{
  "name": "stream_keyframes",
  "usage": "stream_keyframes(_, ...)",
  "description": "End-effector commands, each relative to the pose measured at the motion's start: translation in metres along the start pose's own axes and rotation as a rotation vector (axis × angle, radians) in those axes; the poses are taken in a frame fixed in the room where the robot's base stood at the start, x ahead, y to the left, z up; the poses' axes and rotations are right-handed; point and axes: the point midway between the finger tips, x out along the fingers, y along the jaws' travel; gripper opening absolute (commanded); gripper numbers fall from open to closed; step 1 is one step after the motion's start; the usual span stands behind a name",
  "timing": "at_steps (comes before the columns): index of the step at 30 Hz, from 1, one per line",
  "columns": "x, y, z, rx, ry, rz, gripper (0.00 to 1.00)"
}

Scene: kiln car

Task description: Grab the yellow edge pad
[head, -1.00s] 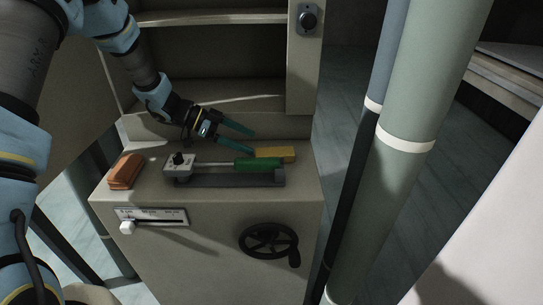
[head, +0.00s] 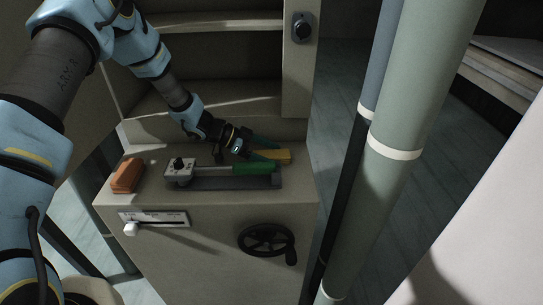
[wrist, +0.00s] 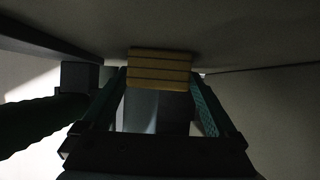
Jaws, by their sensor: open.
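The yellow edge pad (head: 280,157) lies on top of the grey cabinet, behind the right end of the green-handled tool. My gripper (head: 266,152) is open at the pad's left side, its green fingers pointing right toward it. In the wrist view the pad (wrist: 160,69) shows as a yellow block with dark stripes, centred just beyond and between the two fingertips (wrist: 162,82). I cannot tell whether the fingers overlap the pad's sides.
The green handle (head: 253,169) on its dark base lies just in front of my gripper. An orange-brown block (head: 127,175) sits at the cabinet's left. A black handwheel (head: 266,240) and a white-knobbed slider (head: 154,222) are on the front. A thick pale green pipe (head: 418,110) stands at the right.

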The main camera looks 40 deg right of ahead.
Motion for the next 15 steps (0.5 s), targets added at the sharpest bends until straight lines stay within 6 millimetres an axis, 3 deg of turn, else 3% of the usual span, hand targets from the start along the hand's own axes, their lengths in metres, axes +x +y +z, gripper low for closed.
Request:
stream_keyframes(2, -0.0001, 0.0, 0.0001, 0.0, 0.0, 0.0, 0.9)
stream_keyframes(15, -0.0004, 0.0001, 0.0, 0.0, 0.0, 0.0, 0.41)
